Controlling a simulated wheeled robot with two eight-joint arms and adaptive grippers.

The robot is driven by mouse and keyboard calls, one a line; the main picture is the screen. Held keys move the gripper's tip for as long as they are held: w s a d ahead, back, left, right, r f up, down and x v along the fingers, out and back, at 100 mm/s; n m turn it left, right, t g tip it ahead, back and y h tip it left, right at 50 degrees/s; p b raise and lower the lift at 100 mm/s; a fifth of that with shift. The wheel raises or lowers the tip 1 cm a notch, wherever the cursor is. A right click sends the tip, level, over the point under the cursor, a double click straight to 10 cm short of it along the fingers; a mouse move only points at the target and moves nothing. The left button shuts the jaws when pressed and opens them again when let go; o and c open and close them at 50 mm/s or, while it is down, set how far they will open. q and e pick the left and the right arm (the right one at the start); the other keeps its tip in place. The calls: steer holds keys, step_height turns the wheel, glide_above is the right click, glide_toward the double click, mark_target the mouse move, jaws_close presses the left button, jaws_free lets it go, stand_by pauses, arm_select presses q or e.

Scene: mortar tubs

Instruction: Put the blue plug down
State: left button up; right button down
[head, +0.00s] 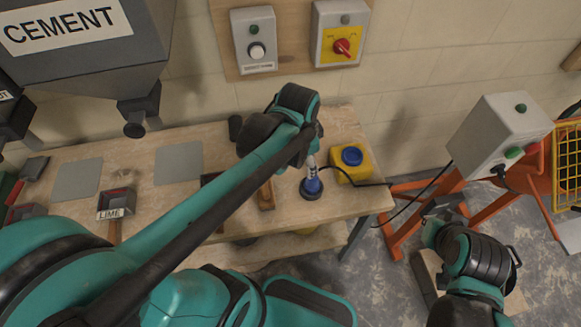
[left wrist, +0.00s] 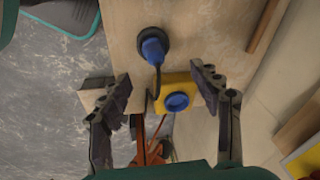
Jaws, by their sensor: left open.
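The blue plug (head: 314,186) stands on a dark round base (head: 309,194) near the front right of the workbench. In the left wrist view the blue plug (left wrist: 153,47) also shows, with its dark cable running past the yellow box. My left gripper (head: 312,162) is just above the plug in the head view. In the left wrist view its fingers (left wrist: 160,84) are wide apart with nothing held between them, and the plug lies beyond the fingertips. My right gripper (head: 440,208) is at the lower right, off the bench; its jaw opening is unclear.
A yellow box (head: 361,169) with a blue round top stands right beside the plug. An orange-framed machine with a grey switch box (head: 499,135) stands at right. A cable crosses the gap.

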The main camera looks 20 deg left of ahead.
arm_select(q)
steer(key=s+a+r+n+t, duration=0.2)
steer(key=s+n+t, duration=0.2)
steer(key=s+n, duration=0.3)
steer(key=shift+a+r+n+t, duration=0.15)
steer(key=shift+a+n+t, duration=0.25)
steer(key=shift+n, duration=0.4)
steer(key=shift+w+d, duration=0.1)
